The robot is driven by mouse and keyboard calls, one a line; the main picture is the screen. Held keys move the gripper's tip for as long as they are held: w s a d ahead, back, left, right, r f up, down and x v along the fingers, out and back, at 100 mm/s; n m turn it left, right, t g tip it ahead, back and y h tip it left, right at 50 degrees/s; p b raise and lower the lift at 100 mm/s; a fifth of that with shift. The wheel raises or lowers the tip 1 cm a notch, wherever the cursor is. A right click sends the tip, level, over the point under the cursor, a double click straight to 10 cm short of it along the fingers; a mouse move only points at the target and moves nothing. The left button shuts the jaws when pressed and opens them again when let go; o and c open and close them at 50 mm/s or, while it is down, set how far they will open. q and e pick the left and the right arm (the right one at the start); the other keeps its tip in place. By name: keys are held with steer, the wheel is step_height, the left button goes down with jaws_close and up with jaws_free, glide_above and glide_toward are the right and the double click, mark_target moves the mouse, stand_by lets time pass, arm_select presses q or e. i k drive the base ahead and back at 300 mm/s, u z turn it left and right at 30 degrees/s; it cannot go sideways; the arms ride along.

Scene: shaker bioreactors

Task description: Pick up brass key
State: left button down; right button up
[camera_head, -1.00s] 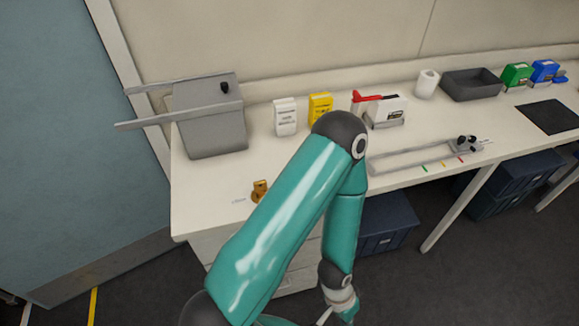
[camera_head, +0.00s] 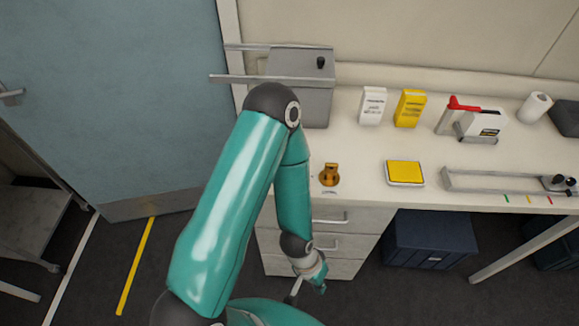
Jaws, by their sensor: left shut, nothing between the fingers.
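The brass key (camera_head: 329,175) is a small brass-coloured piece on the white bench, near its front edge and just right of my left arm. Its fine shape is too small to make out. My left gripper (camera_head: 309,284) hangs below the bench top in front of the drawers, lower in the picture than the key and apart from it. It is shut and empty; its fingers show only small and partly. My right gripper is not in view.
Drawers (camera_head: 345,218) and a dark blue bin (camera_head: 430,238) are below. Bench around the key is clear.

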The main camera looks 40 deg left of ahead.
mark_target(331, 168)
steer(key=u, duration=0.6)
steer(key=k, duration=1.05)
steer(key=u, duration=0.3)
steer(key=i, duration=0.9)
steer(key=z, duration=0.1)
